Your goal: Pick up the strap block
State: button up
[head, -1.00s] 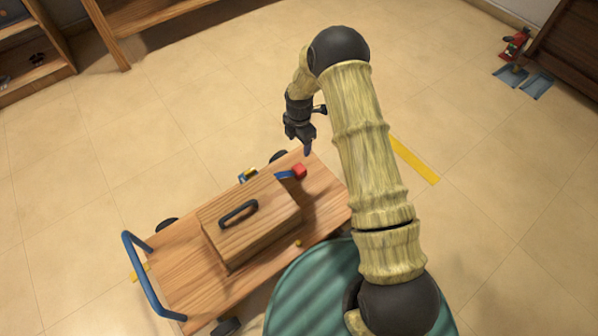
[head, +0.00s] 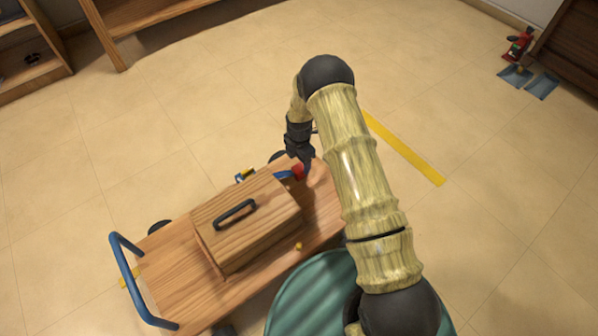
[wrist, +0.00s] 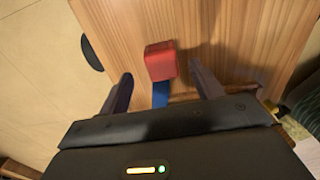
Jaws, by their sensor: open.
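The strap block looks like a small red block (wrist: 161,60) with a blue strap (wrist: 160,93) running from it toward the wooden box. In the head view the red block (head: 298,171) is at the far end of the wooden cart top, partly hidden by my gripper. My gripper (wrist: 165,80) is open, with one dark finger on each side of the strap and the near part of the block. The block's far part lies just beyond the fingertips in the wrist view. I cannot tell whether a finger touches it. In the head view my gripper (head: 302,168) is low over the block.
A wooden box with a dark handle (head: 236,212) stands on the cart (head: 180,285), close to the block. The cart has a blue push bar (head: 128,275). A yellow floor strip (head: 405,148) lies to the right. A green ribbed round surface (head: 310,300) is in front.

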aim_at(301, 167)
jog(key=shift+f, duration=0.1)
jog(key=f+b, duration=0.4)
jog(key=f, duration=0.1)
jog(key=shift+d, duration=0.25)
dwell(0.3)
jog(key=c, duration=1.1)
